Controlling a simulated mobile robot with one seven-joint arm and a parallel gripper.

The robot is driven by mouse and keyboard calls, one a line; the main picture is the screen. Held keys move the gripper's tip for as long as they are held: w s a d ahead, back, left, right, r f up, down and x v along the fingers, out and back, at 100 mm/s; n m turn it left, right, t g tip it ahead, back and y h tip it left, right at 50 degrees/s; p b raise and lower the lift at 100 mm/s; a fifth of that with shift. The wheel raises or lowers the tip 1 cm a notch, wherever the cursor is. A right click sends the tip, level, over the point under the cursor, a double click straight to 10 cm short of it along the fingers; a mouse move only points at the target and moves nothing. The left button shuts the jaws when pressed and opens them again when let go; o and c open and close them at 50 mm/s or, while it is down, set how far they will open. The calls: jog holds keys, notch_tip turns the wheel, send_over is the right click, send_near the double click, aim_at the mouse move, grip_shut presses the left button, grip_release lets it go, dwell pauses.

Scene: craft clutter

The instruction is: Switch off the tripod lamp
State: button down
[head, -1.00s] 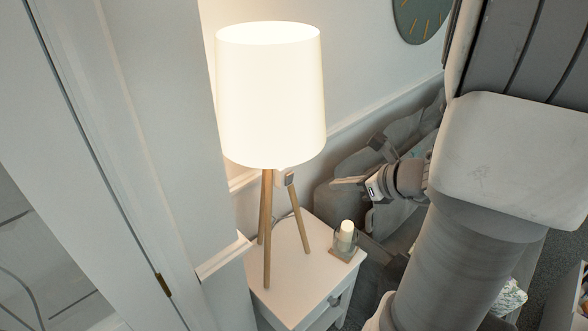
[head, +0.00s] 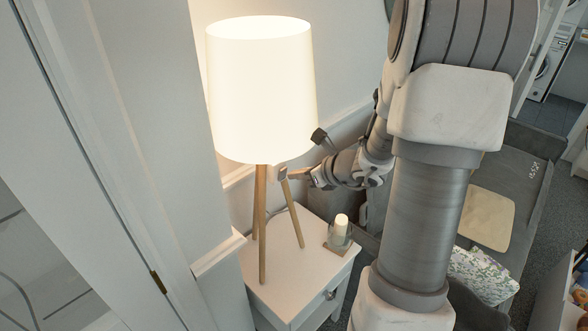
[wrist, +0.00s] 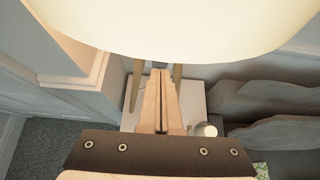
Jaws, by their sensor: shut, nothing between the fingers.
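The tripod lamp (head: 262,95) has a lit white drum shade and wooden legs, and stands on a small white side table (head: 283,272). A small grey switch block (head: 281,173) sits just under the shade by the top of the legs. My gripper (head: 291,175) is shut and empty, its tips close to the right side of that block; I cannot tell whether they touch. In the wrist view my gripper (wrist: 161,72) points under the glowing shade (wrist: 170,25), near the legs, and the switch is hidden.
A candle in a glass (head: 340,230) stands on a coaster at the table's right corner, below my arm. A white wall and door frame (head: 120,170) close off the left. A grey sofa with a floral cushion (head: 485,272) lies to the right.

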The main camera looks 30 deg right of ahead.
aim_at(280, 162)
jog(key=shift+w+a+r, duration=0.15)
jog(key=shift+w+a, duration=0.1)
jog(key=shift+w, duration=0.4)
jog(key=shift+w, duration=0.1)
jog(key=shift+w+a+r+b, duration=0.2)
jog(key=shift+w+r+b, duration=0.1)
jog(key=shift+w, duration=0.25)
jog(key=shift+r+p, duration=0.65)
jog(key=shift+r, duration=0.2)
jog(key=shift+s, duration=0.1)
